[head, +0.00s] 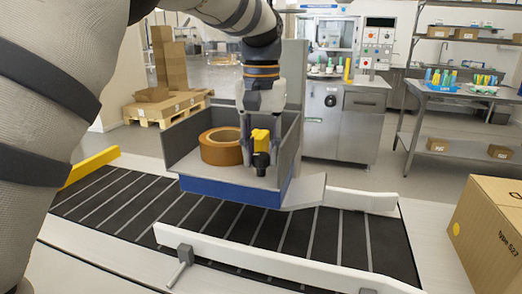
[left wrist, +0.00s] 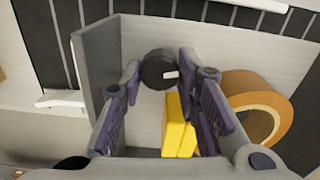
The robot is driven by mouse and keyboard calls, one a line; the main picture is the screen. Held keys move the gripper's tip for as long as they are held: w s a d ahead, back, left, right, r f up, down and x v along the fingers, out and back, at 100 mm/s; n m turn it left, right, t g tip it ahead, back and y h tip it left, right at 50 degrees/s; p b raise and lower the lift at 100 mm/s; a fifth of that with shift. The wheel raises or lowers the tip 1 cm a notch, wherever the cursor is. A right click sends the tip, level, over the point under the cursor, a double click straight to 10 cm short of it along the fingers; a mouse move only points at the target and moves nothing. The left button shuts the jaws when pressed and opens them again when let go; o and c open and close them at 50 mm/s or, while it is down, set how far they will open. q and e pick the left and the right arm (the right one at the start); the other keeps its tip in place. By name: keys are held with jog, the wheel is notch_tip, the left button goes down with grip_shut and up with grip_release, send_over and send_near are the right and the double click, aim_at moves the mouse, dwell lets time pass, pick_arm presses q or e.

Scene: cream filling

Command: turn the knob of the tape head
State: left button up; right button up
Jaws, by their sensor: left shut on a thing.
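The tape head (head: 232,192) is a grey-walled box with a blue front edge, over the conveyor in the head view. Inside it are a brown tape roll (head: 222,147), a yellow part (head: 260,136) and a black knob (head: 261,168). My left gripper (head: 259,150) reaches down into the box from above, to the right of the roll. In the left wrist view the black knob (left wrist: 157,70) sits between the tips of the left gripper (left wrist: 160,82), which is shut on it. The yellow part (left wrist: 178,125) and the tape roll (left wrist: 258,105) are beside it. My right gripper is not in view.
The dark conveyor (head: 330,235) runs underneath, with white guide rails (head: 260,258). A cardboard box (head: 490,235) stands at the right. A yellow bar (head: 92,165) is at the left. Box walls stand close around the gripper.

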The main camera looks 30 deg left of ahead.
aim_at(262, 154)
pick_arm(q)
jog(key=shift+m, duration=1.4)
jog(key=o, duration=0.9)
notch_tip(262, 154, up, 12)
